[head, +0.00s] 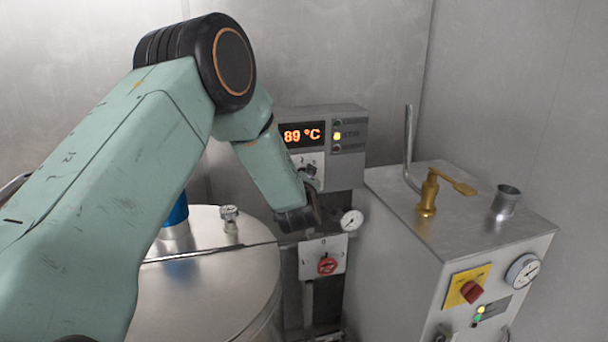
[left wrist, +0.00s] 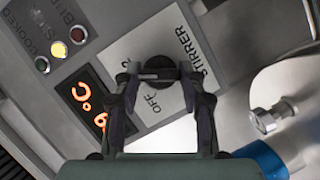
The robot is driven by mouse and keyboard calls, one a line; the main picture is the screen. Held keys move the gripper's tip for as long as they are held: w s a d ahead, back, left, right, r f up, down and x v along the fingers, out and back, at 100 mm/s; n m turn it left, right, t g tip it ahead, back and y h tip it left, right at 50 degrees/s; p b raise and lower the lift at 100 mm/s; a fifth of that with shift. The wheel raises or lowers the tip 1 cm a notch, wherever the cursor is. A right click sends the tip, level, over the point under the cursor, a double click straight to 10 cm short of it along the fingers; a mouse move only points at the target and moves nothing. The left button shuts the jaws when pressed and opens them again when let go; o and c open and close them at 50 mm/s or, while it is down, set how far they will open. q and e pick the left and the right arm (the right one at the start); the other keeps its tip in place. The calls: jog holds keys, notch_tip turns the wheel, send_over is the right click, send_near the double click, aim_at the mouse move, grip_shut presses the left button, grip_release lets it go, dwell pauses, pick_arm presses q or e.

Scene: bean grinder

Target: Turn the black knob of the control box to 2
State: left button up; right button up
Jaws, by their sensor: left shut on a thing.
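The control box (head: 348,122) stands against the back wall, with a lit orange display reading 89 °C. Its black knob (left wrist: 158,72) sits on a white plate (left wrist: 168,42) marked OFF and STIRRER. A further marking at the plate's left edge is partly hidden by a finger. My left gripper (left wrist: 160,76) has its two fingers on either side of the knob, shut on it. In the head view the left gripper (head: 312,184) is at the box's white plate, and my arm hides part of it.
A red knob (head: 327,266) on a white plate and a small gauge (head: 351,220) are below the box. A steel tank (head: 235,266) stands at left. A steel machine (head: 456,225) with a brass tap (head: 428,195) stands at right.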

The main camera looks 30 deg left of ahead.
pick_arm(q)
jog(key=shift+d+f+m+g+p, duration=0.1)
jog(key=shift+m+g+p, duration=0.5)
jog(key=shift+m+p, duration=0.4)
jog(key=shift+f, duration=0.1)
jog(key=o, duration=1.1)
jog(key=shift+o, duration=0.2)
jog(key=shift+r, duration=0.2)
jog(key=v, duration=1.2)
